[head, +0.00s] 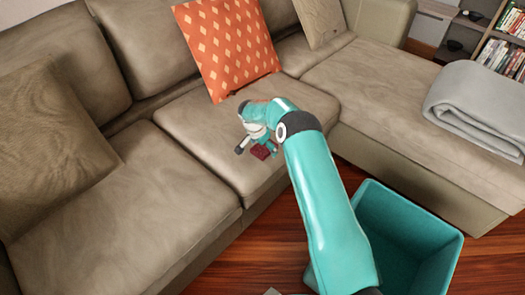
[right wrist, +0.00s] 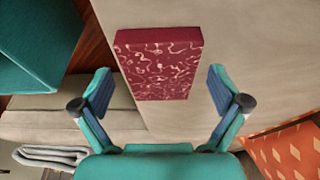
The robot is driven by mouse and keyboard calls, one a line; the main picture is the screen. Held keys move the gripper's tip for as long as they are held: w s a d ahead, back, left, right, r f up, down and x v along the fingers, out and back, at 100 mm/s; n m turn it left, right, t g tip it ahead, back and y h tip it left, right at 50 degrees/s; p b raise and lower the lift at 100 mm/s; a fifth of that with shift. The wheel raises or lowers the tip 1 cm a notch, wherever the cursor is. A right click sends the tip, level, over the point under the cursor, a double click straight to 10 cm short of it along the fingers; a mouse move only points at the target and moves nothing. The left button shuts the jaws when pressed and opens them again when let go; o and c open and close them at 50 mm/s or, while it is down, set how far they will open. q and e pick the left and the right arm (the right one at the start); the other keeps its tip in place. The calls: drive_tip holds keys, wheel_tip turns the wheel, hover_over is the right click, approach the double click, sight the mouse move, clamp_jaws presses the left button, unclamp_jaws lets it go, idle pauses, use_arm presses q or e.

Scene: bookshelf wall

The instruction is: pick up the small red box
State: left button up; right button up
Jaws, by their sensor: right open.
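The small red box (head: 262,152) lies on the seat cushion of the sofa, near its front edge. In the right wrist view the box (right wrist: 158,68) shows a dark red top with a pale swirling pattern. My right gripper (head: 257,148) is over the box in the head view. In the right wrist view its two fingers (right wrist: 160,92) are spread wide, one to each side of the box, with gaps between them and it. The jaws are empty. My left gripper is not in view.
An orange patterned cushion (head: 228,45) leans on the sofa back behind the box. A teal bin (head: 443,262) stands on the wooden floor (head: 240,262) at the lower right. A folded grey blanket (head: 478,100) lies on the chaise.

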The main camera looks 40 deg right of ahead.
drive_tip(key=c, duration=1.3)
